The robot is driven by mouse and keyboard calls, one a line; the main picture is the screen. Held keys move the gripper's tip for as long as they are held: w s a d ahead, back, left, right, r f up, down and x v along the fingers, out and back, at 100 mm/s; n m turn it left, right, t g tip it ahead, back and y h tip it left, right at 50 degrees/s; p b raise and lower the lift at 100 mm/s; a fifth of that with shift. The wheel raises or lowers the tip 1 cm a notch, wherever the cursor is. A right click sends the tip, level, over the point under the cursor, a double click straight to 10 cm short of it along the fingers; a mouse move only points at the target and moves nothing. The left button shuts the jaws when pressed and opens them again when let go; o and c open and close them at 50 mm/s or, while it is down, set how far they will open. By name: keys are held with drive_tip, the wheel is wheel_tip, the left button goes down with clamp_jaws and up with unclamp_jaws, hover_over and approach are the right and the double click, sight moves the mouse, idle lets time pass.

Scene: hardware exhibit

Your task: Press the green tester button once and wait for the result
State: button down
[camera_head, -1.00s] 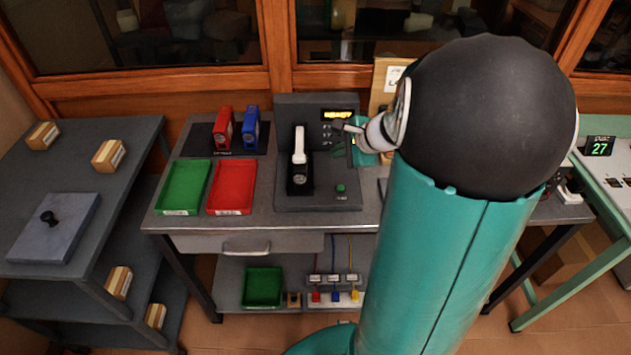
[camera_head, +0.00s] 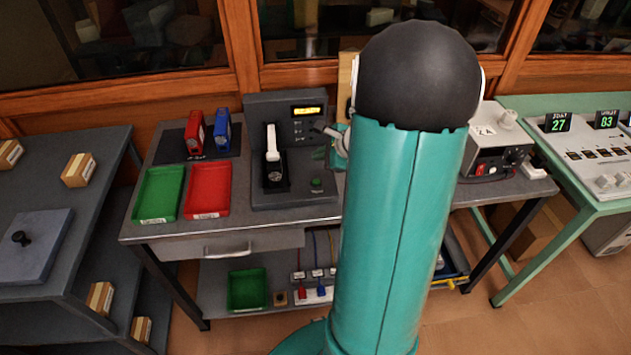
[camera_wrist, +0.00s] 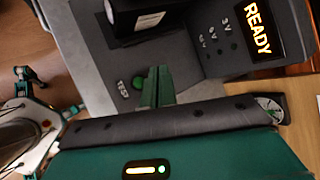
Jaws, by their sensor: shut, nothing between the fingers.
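The tester is a dark grey unit (camera_head: 290,193) on the middle bench, with its green button (camera_head: 316,183) on the front right of its base. In the wrist view the green button (camera_wrist: 138,83) sits beside a "TEST" label. The tester display (camera_head: 306,110) is lit; in the wrist view the display (camera_wrist: 258,28) reads READY. My gripper (camera_head: 319,154) is above and behind the button in the head view. In the wrist view my gripper's green fingers (camera_wrist: 158,76) are shut and empty, just right of the button; I cannot tell the exact gap.
A white-handled device (camera_head: 273,155) stands in the tester left of the button. Green (camera_head: 158,195) and red (camera_head: 209,190) trays lie further left, with red (camera_head: 195,131) and blue (camera_head: 223,129) units behind. A power supply (camera_head: 496,150) stands right. My arm hides the bench between.

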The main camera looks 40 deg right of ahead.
drive_tip(key=shift+a+f, duration=0.15)
drive_tip(key=shift+f, duration=3.2)
drive_tip(key=shift+f, duration=0.1)
drive_tip(key=shift+f, duration=0.3)
drive_tip(key=shift+f, duration=0.45)
drive_tip(key=shift+r, duration=0.9)
drive_tip(key=shift+r, duration=2.45)
